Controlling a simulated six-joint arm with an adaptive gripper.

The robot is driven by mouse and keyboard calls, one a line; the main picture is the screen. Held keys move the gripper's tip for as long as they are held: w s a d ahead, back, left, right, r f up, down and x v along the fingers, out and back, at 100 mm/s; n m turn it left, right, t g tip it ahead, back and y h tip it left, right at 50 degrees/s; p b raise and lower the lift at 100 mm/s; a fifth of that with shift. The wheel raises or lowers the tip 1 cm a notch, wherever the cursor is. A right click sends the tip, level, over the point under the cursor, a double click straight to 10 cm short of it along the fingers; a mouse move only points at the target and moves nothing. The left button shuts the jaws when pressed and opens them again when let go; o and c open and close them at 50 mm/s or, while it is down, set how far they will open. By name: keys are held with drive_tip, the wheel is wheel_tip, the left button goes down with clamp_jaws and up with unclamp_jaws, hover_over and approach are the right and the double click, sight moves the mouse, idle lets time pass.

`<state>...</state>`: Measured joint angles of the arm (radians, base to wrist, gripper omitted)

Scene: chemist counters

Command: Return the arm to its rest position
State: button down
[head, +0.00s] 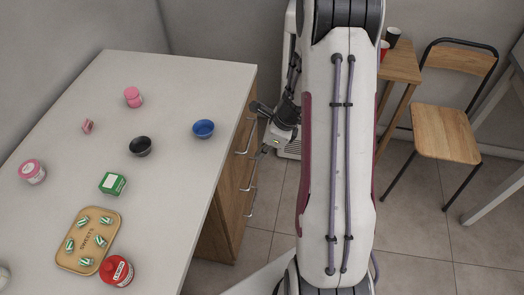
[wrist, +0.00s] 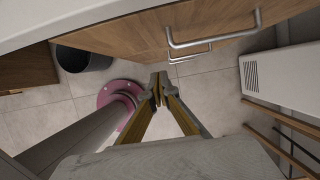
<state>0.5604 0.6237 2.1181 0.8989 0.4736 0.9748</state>
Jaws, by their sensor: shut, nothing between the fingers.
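My gripper shows in the wrist view (wrist: 158,88) with its two fingertips together and nothing between them. It hangs in the air over the tiled floor, beside the drawer front of the counter (wrist: 215,35). Metal drawer handles (wrist: 212,40) lie just beyond the fingertips in that view. In the head view my arm stands upright at the middle right, and its wrist is folded down beside the counter's right side. The fingertips are too small and dark there to make out clearly.
The white counter (head: 175,90) holds a blue bowl (head: 203,129), a black bowl (head: 140,146), a green box (head: 112,184), a wooden sweets tray (head: 75,260) and several jars. A chair (head: 445,131) and wooden table (head: 400,62) stand right. A dark bin (wrist: 85,60) is on the floor.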

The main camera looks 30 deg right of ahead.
drive_tip(key=shift+s+d+r, duration=0.1)
drive_tip(key=shift+r, duration=0.2)
idle(0.6)
drive_tip(key=s+a+r+n+h, duration=0.1)
drive_tip(key=s+a+r+n, duration=0.4)
drive_tip(key=s+r+n, duration=0.2)
drive_tip(key=s+a+r+n+t+h, duration=0.1)
drive_tip(key=s+a+r+n, duration=0.4)
drive_tip(key=r+n, duration=0.6)
drive_tip(key=s+a+r+n+t+h, duration=0.1)
drive_tip(key=s+a+r+n, duration=0.5)
drive_tip(key=r, duration=0.5)
drive_tip(key=shift+s+r+n, duration=0.35)
drive_tip(key=shift+s+n, duration=0.95)
drive_tip(key=shift+n, duration=0.2)
